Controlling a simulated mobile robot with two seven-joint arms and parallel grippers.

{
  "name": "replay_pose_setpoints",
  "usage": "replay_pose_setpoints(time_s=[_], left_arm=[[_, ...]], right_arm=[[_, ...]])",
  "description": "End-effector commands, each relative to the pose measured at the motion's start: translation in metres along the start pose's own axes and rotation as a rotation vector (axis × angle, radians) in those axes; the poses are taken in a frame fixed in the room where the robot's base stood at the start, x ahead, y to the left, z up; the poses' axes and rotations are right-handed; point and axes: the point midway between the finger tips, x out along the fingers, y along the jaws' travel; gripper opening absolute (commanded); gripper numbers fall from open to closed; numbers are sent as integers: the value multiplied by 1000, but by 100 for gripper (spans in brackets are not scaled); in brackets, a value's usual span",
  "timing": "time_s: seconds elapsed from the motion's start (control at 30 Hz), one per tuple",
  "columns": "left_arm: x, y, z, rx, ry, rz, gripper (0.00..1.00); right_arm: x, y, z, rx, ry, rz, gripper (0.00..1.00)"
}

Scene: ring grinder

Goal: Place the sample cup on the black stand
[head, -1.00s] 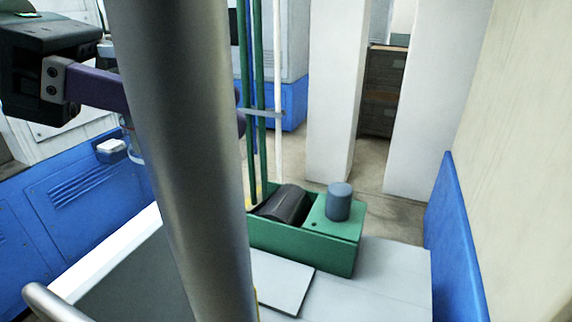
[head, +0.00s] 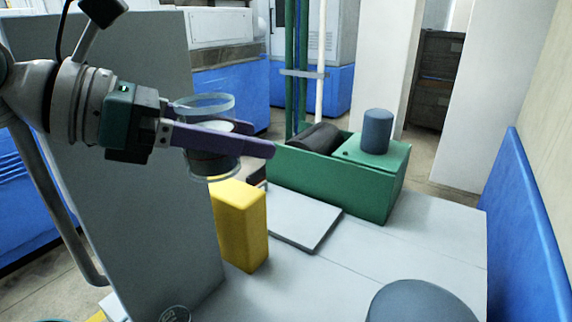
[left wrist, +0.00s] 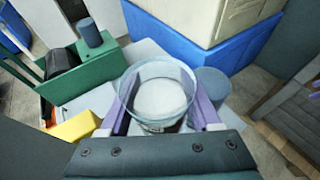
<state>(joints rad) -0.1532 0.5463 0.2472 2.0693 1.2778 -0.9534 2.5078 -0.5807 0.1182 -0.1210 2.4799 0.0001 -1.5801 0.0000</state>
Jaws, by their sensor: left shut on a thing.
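The sample cup (head: 210,165) is a clear round cup with pale contents. It is held between the purple fingers of my left gripper (head: 262,139), roughly upright and raised above the light grey bench. In the left wrist view the cup (left wrist: 158,98) sits between both fingers of the left gripper (left wrist: 162,106), with its open rim facing the camera and white material inside. I cannot pick out the black stand with certainty. My right gripper is not in view.
A yellow block (head: 240,225) stands below the cup. Behind it is a green box (head: 345,190) with a black roller (head: 312,138) and a grey-blue cylinder (head: 377,130). A larger grey-blue cylinder (head: 420,303) is at the front right.

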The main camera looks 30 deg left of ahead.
Motion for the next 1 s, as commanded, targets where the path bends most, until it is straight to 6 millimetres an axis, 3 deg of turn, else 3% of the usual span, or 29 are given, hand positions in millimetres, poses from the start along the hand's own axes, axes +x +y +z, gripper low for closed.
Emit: replay_pose_setpoints(time_s=[0.03, 0.5, 0.7, 0.87, 1.0], left_arm=[[15, 4, -36, -4, 1, 10, 4], [86, 36, -203, -34, 7, 117, 4], [102, 44, -244, -39, 11, 147, 4], [108, 47, -258, -41, 11, 157, 4], [118, 48, -286, -44, 13, 158, 4]], right_arm=[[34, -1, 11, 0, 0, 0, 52], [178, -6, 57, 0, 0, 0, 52], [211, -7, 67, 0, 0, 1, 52], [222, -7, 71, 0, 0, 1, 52], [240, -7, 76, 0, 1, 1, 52]])
